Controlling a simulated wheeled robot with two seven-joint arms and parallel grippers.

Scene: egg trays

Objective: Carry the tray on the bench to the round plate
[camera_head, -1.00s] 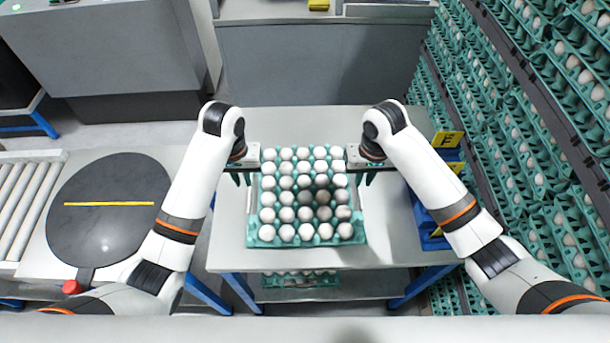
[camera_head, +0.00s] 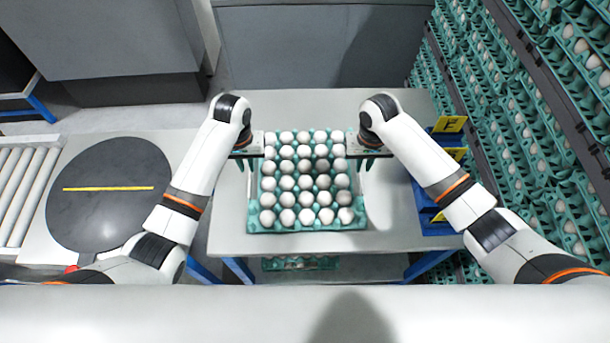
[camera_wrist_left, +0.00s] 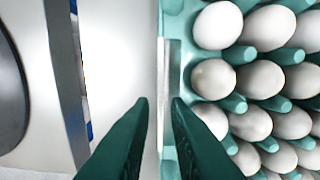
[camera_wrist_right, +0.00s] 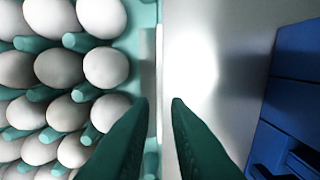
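The teal tray (camera_head: 256,226) full of white eggs lies flat on the bench (camera_head: 400,225). The dark round plate (camera_head: 105,220), with a yellow line across it, is on the left. My left gripper (camera_head: 246,163) is at the tray's left side. In the left wrist view its fingers (camera_wrist_left: 160,103) are apart, pointing at the tray's left edge strip. My right gripper (camera_head: 370,163) is at the tray's right side. In the right wrist view its fingers (camera_wrist_right: 160,102) are apart, with the right edge strip near the left finger. Finger depth around the edges is unclear.
A blue bin (camera_head: 430,215) with yellow labels stands at the bench's right edge. Stacked egg trays (camera_head: 510,130) fill the right side. A roller conveyor (camera_head: 25,185) is beyond the plate at far left. Another tray (camera_head: 300,263) shows under the bench.

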